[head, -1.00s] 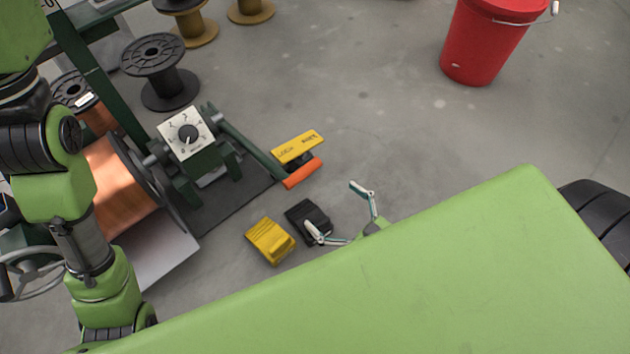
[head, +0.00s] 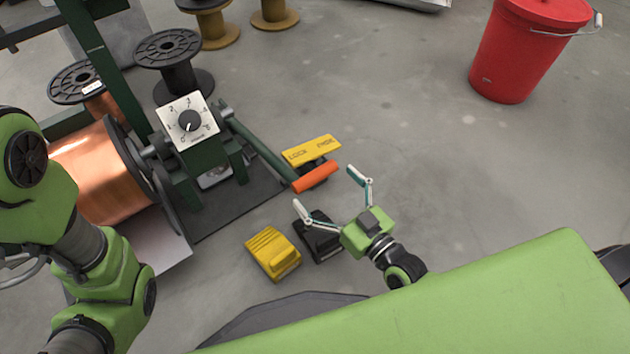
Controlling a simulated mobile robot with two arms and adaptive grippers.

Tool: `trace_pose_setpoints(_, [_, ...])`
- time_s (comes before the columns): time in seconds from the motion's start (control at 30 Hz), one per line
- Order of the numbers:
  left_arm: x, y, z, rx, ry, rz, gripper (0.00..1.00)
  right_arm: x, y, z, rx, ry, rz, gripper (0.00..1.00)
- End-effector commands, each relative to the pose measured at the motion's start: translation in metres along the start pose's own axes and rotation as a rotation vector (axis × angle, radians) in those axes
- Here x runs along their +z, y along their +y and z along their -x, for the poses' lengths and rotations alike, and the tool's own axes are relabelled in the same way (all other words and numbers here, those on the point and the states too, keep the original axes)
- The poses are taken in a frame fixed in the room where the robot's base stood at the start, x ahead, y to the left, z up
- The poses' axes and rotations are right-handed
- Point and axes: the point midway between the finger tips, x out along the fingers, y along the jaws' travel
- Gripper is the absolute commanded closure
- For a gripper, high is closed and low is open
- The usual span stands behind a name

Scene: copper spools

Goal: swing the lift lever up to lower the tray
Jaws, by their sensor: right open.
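The lift lever (head: 262,151) is a dark green bar with an orange grip (head: 316,178) at its end. It slopes down to the right from the green stand beside the copper spool (head: 98,174). My right gripper (head: 325,188) is open and empty, its two fingers spread just on the near side of the orange grip. I cannot tell whether either finger touches it. A pale plate (head: 150,253) shows below the spool; I cannot tell whether it is the tray. My left arm is at the left edge, its gripper out of view.
A dial (head: 188,121) tops the stand. A yellow lettered plate (head: 311,150) lies behind the orange grip. Yellow (head: 272,253) and black (head: 317,240) pedals sit below my right gripper. A red bucket (head: 520,55) stands upper right. The floor between is clear.

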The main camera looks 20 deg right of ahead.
Motion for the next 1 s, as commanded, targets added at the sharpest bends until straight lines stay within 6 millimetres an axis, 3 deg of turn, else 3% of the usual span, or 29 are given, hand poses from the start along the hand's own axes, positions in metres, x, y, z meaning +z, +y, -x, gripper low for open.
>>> trace_pose_setpoints(0.1, [-0.004, 0.003, 0.012, 0.0, 0.0, 0.0, 0.6, 0.002, 0.0, -0.021, 0.001, 0.004, -0.002, 0.03])
trace_pose_setpoints(0.23, [-0.006, 0.004, 0.017, 0.0, 0.0, 0.0, 0.6, 0.001, 0.0, -0.034, 0.001, 0.002, -0.001, 0.03])
trace_pose_setpoints(0.63, [-0.006, 0.004, 0.018, 0.001, 0.0, 0.0, 0.6, 0.0, 0.0, -0.041, 0.0, -0.001, -0.001, 0.03])
trace_pose_setpoints(0.83, [-0.006, 0.004, 0.018, 0.001, 0.0, 0.0, 0.6, 0.0, 0.0, -0.041, 0.0, -0.001, -0.001, 0.55])
trace_pose_setpoints(1.0, [-0.005, 0.004, 0.016, 0.001, 0.0, 0.0, 0.6, -0.002, 0.0, -0.041, 0.0, -0.002, 0.0, 0.58])
